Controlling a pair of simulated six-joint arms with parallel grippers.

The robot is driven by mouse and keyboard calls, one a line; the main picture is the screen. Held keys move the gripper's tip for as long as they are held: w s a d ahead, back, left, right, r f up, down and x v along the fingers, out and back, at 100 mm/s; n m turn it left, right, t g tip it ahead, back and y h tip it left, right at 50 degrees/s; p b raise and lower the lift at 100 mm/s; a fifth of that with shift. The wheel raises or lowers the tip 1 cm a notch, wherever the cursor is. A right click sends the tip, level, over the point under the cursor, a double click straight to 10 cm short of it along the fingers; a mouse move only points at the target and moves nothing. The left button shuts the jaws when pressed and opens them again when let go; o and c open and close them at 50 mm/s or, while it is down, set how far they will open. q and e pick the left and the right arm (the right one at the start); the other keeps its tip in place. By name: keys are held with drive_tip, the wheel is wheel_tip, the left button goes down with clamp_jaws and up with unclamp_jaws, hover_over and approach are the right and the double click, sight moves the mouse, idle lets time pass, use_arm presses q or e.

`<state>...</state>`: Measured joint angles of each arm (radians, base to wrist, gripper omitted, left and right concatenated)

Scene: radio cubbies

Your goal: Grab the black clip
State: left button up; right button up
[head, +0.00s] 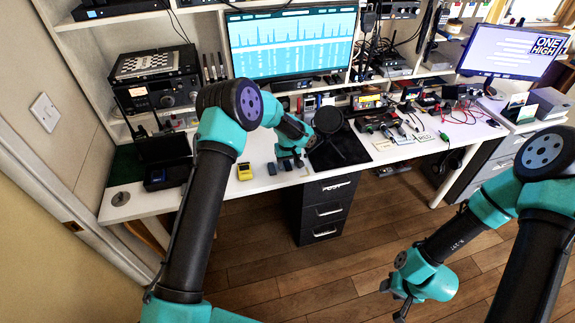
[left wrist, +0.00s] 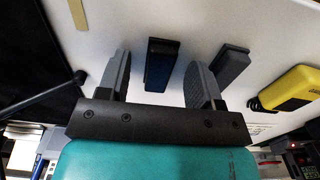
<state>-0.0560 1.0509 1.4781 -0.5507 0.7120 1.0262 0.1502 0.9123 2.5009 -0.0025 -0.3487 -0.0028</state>
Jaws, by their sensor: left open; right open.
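Two small clip-like pieces lie on the white desk. One is black with a blue face (left wrist: 160,68); the other is dark grey to black (left wrist: 233,66), and I cannot tell for sure which is the black clip. My left gripper (head: 292,163) is open over the desk, and it also shows in the left wrist view (left wrist: 158,64). The blue-faced piece lies between its fingers with gaps on both sides. The dark grey piece (head: 272,168) is outside the fingers, on the yellow device's side. My right gripper (head: 398,300) is open and empty, low above the floor.
A yellow device (head: 244,171) lies left of the clips and also shows in the left wrist view (left wrist: 292,88). A round black item on a stand (head: 329,121) is close right of my left gripper. A monitor (head: 290,45) stands behind. Tools crowd the right of the desk.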

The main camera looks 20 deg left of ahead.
sight(288, 165)
use_arm(q)
drive_tip(key=shift+c, duration=0.2)
idle(0.3)
drive_tip(key=c, duration=1)
drive_tip(key=shift+o, duration=0.2)
drive_tip(key=shift+r, duration=0.6)
drive_tip(key=shift+s+d+r, duration=0.1)
drive_tip(key=shift+s+r, duration=0.05)
drive_tip(key=shift+r, duration=0.45)
drive_tip(key=shift+s+r, duration=0.15)
drive_tip(key=shift+r, duration=0.45)
drive_tip(key=s+d+r, duration=0.1)
drive_tip(key=s+d, duration=0.3)
drive_tip(key=s, duration=1)
drive_tip(key=shift+s+r, duration=0.15)
drive_tip(key=shift+s, duration=0.25)
drive_tip(key=shift+d, duration=0.1)
